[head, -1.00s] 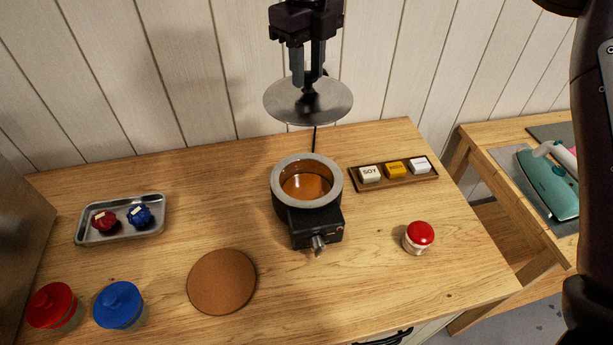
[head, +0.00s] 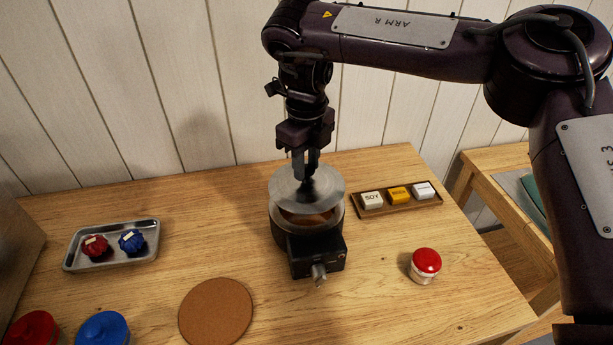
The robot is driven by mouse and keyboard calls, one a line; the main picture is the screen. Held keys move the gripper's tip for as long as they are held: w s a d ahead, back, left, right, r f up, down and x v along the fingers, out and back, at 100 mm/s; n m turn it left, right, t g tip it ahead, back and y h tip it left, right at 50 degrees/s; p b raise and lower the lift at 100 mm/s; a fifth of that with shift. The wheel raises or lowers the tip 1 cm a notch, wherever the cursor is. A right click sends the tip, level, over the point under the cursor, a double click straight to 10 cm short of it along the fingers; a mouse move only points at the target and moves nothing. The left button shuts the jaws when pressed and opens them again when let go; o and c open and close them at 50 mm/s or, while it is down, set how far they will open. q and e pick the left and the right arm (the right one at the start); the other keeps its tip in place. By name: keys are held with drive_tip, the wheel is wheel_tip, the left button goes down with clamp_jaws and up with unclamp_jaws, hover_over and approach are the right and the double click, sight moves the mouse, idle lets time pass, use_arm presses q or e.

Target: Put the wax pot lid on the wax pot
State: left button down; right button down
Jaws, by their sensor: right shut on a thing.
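The wax pot lid (head: 290,188) is a round grey metal disc with a dark knob. My right gripper (head: 307,172) is shut on its knob from above. The lid is over the wax pot (head: 306,243), covering the back and middle of its opening. A crescent of amber wax shows at the front, under the lid's front edge. The lid looks slightly back from the pot's centre; I cannot tell whether it touches the rim. The pot is dark with a grey rim and a front control box with a knob. My left gripper is not in view.
A wooden tray (head: 366,212) with several labelled blocks lies right of the pot. A red-topped jar (head: 425,265) stands at front right. A cork mat (head: 215,312), a metal tray (head: 75,266) with red and blue items, and red and blue lidded jars are left.

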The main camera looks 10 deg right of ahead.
sight(306, 179)
wheel_tip(306, 179, down, 3)
drive_tip(key=shift+s+r, duration=0.1)
drive_tip(key=shift+r, duration=0.05)
drive_tip(key=shift+f, duration=0.45)
drive_tip(key=shift+f, duration=0.15)
drive_tip(key=shift+f, duration=0.45)
drive_tip(key=c, duration=1.1)
unclamp_jaws()
wheel_tip(306, 179, up, 13)
drive_tip(key=shift+r+p, duration=0.15)
drive_tip(key=shift+p, duration=0.5)
